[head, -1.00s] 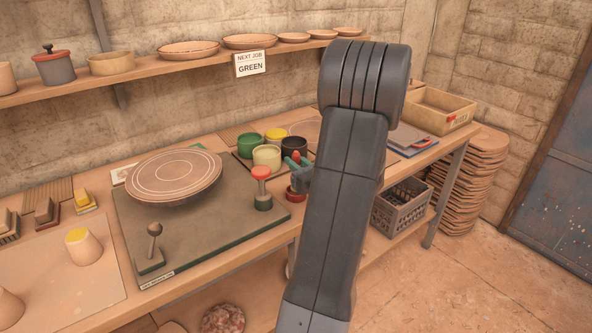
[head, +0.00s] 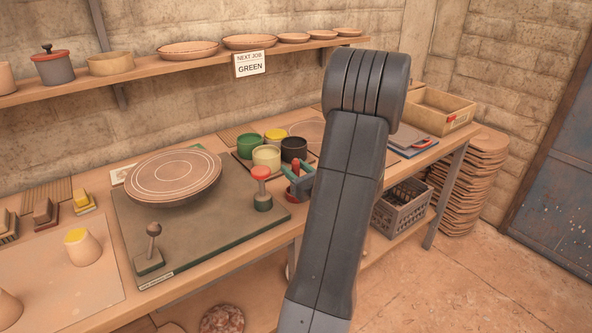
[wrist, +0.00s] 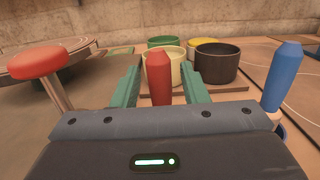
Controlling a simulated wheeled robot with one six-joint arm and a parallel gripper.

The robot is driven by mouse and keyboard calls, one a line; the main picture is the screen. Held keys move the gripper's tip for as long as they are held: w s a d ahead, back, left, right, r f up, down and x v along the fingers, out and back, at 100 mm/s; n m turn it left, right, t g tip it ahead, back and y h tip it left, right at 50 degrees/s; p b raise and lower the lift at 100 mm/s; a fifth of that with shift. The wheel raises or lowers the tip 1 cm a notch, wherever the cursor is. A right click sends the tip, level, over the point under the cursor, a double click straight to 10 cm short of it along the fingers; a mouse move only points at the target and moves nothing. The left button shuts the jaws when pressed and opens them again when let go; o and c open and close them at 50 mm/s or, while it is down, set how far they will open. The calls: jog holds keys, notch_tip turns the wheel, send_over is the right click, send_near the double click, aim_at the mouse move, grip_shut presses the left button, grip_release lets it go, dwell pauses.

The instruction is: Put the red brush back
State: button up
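The red brush shows as an upright red handle (wrist: 159,78) in the wrist view; its lower end is hidden behind my gripper's body. My gripper (wrist: 159,88) has its two green fingers on either side of the handle, with a narrow gap on each side, so it is open around it. In the head view my gripper (head: 297,178) is at the bench's front edge, right of the red-topped knob, with the red handle (head: 296,167) between its fingers. A blue handle (wrist: 283,76) stands upright to the right in the wrist view.
Green, yellow, cream (head: 267,157) and black (head: 293,149) pots stand just behind. A red-topped knob (head: 261,174) stands left of my gripper. A small red dish (head: 292,196) shows just below it. A round banding wheel (head: 173,175) is further left.

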jog(key=b+v, duration=0.1)
jog(key=v, duration=1.1)
